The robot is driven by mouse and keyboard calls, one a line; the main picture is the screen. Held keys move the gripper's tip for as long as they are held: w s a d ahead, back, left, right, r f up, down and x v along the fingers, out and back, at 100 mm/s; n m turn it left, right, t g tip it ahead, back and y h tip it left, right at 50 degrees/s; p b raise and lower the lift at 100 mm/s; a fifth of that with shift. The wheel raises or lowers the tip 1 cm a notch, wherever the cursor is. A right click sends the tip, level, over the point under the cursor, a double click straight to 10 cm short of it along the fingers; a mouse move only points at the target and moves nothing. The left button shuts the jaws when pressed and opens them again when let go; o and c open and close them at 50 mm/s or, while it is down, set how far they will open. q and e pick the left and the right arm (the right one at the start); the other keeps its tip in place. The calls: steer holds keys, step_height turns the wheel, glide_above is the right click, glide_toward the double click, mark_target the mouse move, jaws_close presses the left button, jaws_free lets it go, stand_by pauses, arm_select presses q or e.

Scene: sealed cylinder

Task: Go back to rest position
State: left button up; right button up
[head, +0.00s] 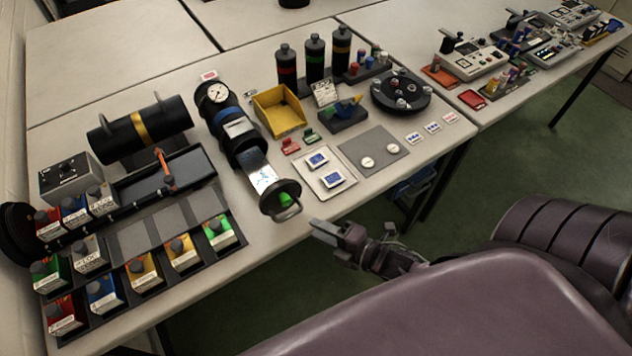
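My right gripper (325,234) hangs in front of the table's front edge, over the floor, near the round end cap of the cylinder. It touches nothing that I can make out, and I cannot tell how far its fingers are apart. My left gripper is out of view. The black cylinder (242,150) lies on the table with a gauge (217,92) at its far end and a blue band. A pale tray-like part reaches from its near end to a round black end cap with a handle (286,213). A small green item (286,199) shows by the cap.
The table (225,258) also holds a black roll with a yellow band (142,128), several colored boxes (143,269), a yellow bin (280,110), dark bottles (314,60) and a round black carousel (401,92). More devices stand at the right. Green floor (480,170) is open beyond the front edge.

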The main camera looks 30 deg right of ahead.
stand_by(0.4)
steer(key=s+d+f+m+g+h+b, duration=0.1)
steer(key=s+d+f+m+g+h, duration=0.15)
steer(key=f, duration=0.55)
steer(key=s+d+f+m+g+h, duration=0.1)
steer(key=s+d+f+m, duration=0.2)
steer(key=f, duration=0.6)
steer(key=s+d+f+m+g+h+b, duration=0.1)
steer(key=d+f+m+g+h, duration=0.15)
steer(key=f+m, duration=0.4)
steer(key=s+a+f+m+g, duration=0.3)
steer(key=s+f, duration=0.6)
steer(key=s, duration=0.1)
steer(key=s+a+f+m+g, duration=0.3)
steer(key=s+f+m+g, duration=0.1)
steer(key=s+f, duration=0.5)
steer(key=shift+s+m+h+b, duration=0.3)
steer(key=shift+s+b, duration=0.1)
steer(key=shift+b, duration=0.05)
